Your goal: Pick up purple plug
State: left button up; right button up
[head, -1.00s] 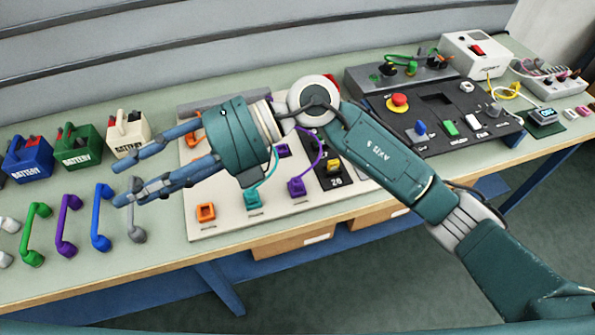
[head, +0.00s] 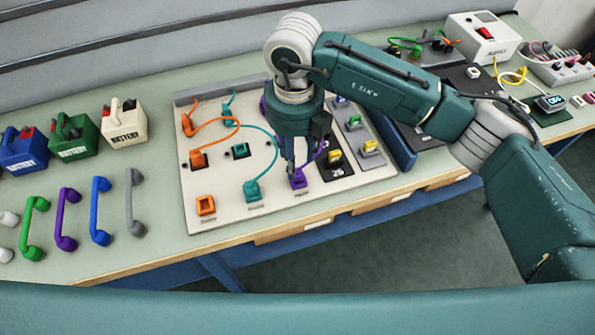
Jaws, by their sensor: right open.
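The purple plug (head: 299,181) sits at the lower right of a pale board (head: 230,205) on the bench. Its purple cord (head: 321,148) rises from it and passes behind my right gripper. My right gripper (head: 291,165) points down over the plug, with its fingers at the plug's upper left side. The gripper is open; the fingers overlap the plug in this view, and I cannot tell whether they touch it. My left gripper is not in view.
A teal plug (head: 252,191) with a cord is close to the left, and an orange socket (head: 206,205) is farther left. A dark panel with a yellow switch (head: 335,157) is close to the right.

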aim_at(297, 170)
jog(key=f+p, duration=0.2)
jog(key=f, duration=0.2)
jog(key=shift+d+f, duration=0.2)
jog(key=shift+f, duration=0.3)
jog(key=c, duration=1)
